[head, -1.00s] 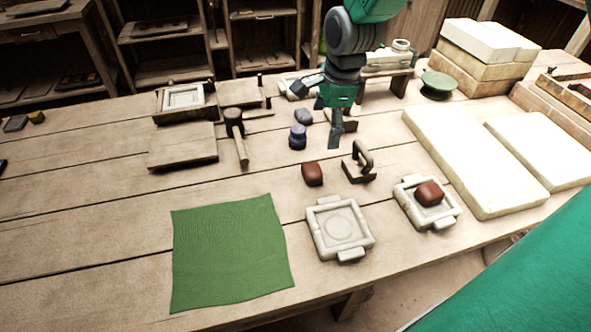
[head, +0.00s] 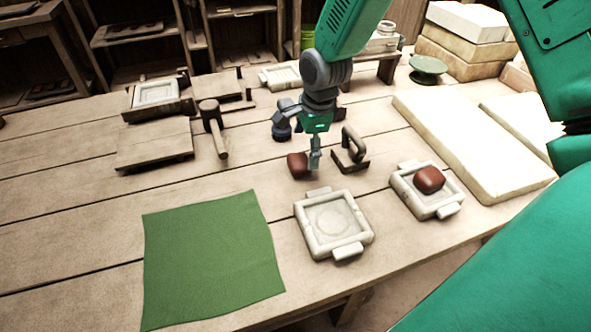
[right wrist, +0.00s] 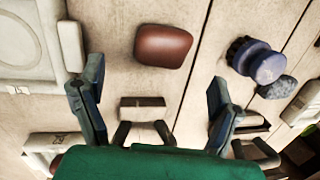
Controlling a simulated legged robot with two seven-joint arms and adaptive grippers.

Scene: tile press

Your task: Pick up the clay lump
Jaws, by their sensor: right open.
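A red-brown clay lump (head: 297,165) sits on the bench, behind the middle mould. It also shows in the right wrist view (right wrist: 163,46), beyond my fingertips and roughly between their lines. My right gripper (head: 299,143) is open and empty, just above and around this lump in the picture; one finger partly overlaps the lump's right side. Its two spread fingers show in the right wrist view (right wrist: 155,78). Contact with the lump cannot be told. A second clay lump (head: 429,179) rests in the right-hand mould (head: 449,202). My left gripper is not in view.
A handled tool (head: 352,150) stands close right of the lump, and a dark blue round-topped thing (head: 281,132) close behind it. An empty mould (head: 311,242) and green cloth (head: 210,260) lie in front. A mallet (head: 214,130) and white slabs (head: 470,145) lie farther off.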

